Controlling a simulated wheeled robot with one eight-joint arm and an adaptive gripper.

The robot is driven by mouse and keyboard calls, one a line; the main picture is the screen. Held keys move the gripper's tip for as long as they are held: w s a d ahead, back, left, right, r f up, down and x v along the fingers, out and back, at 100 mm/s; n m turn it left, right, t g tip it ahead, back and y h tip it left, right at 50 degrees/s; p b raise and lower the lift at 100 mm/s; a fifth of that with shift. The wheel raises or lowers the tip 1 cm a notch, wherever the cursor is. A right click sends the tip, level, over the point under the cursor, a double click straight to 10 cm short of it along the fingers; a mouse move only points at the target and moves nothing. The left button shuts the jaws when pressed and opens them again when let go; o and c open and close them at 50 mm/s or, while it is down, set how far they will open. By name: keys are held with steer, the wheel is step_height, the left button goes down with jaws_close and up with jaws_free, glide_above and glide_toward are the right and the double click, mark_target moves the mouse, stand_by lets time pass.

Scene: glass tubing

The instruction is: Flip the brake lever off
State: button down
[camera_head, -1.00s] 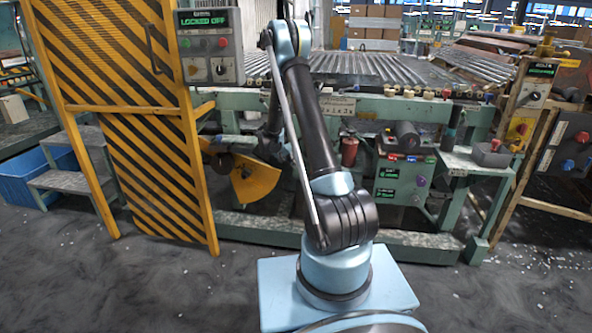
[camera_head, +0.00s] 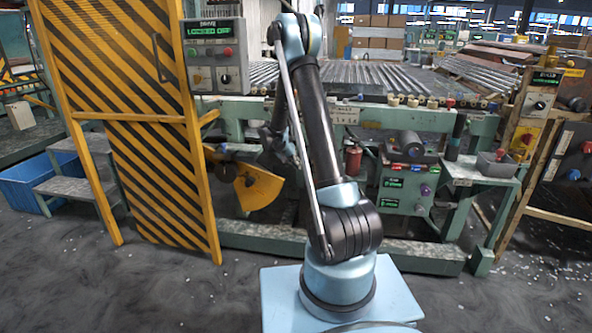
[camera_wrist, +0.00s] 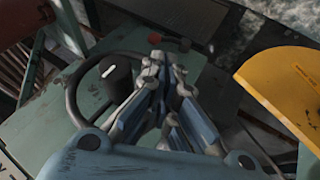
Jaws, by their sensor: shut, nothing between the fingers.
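My gripper (camera_wrist: 166,66) is shut and empty in the wrist view, its fingertips drawn together over a green machine surface. A dark handwheel with a black knob (camera_wrist: 116,71) lies just left of the fingertips. A small dark red part (camera_wrist: 183,45) shows just beyond them. I cannot tell which part is the brake lever. A yellow plate (camera_wrist: 290,88) is at the right, apart from the fingers. In the head view the yellow plate (camera_head: 258,188) hangs below the conveyor bench, left of my arm.
A yellow-and-black striped gate (camera_head: 125,130) and a control panel (camera_head: 215,58) reading locked off stand at the left. The green roller bench (camera_head: 350,75) spans the back. A green control box (camera_head: 408,185) is right of my arm. Open grey floor lies in front.

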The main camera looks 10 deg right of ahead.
steer(key=s+d+r+n+g+y, duration=0.1)
steer(key=s+r+y, duration=0.1)
steer(key=s+r, duration=0.85)
steer(key=s+d+r+n+y, duration=0.15)
steer(key=s+r, duration=0.55)
steer(key=s, duration=0.7)
steer(key=s+a+f+y, duration=0.1)
steer(key=s+f, duration=0.1)
steer(key=s, duration=1.1)
steer(key=s+a+f+n+y, duration=0.1)
steer(key=s+f+y, duration=0.1)
steer(key=s, duration=1.2)
steer(key=shift+s+a+f, duration=0.15)
steer(key=shift+a+f, duration=0.05)
steer(key=shift+f, duration=0.3)
steer(key=shift+s+n, duration=0.15)
steer(key=shift+n, duration=0.1)
